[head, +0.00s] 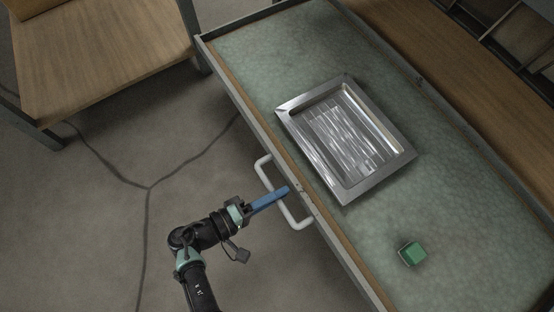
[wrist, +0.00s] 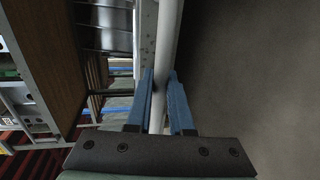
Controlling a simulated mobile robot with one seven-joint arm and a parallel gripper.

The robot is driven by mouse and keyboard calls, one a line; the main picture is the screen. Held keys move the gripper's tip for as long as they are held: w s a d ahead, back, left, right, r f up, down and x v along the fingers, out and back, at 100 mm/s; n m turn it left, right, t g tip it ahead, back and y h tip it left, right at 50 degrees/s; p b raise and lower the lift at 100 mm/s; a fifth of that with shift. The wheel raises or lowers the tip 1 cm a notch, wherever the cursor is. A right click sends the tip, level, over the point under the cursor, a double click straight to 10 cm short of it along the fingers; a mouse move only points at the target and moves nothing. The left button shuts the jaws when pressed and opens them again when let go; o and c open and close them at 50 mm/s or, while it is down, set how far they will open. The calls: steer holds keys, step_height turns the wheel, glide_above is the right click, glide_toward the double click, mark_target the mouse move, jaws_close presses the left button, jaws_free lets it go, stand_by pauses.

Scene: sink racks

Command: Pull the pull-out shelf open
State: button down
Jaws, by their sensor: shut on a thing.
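The pull-out shelf (head: 440,195) has a mottled green top and a front edge with a wooden strip. It runs diagonally across the right of the head view and lies out in the open beside a wooden surface. Its pale bar handle (head: 286,214) is on the front face and also shows in the wrist view (wrist: 167,40). My gripper (head: 286,191) reaches the handle from the lower left. In the wrist view its blue fingers (wrist: 160,77) stand on either side of the bar, shut on it. The fingers cover part of the handle's middle in the head view.
A shiny metal tray (head: 293,108) and a small green block (head: 411,253) rest on the shelf. A wooden table (head: 100,50) stands at the upper left. A brown wooden surface (head: 450,75) lies behind the shelf. The grey floor (head: 90,240) in front is clear.

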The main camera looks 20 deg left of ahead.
steer(key=c, duration=0.8)
jaws_free()
steer(key=p+v, duration=0.2)
steer(key=v, duration=1.1)
steer(key=shift+p, duration=0.4)
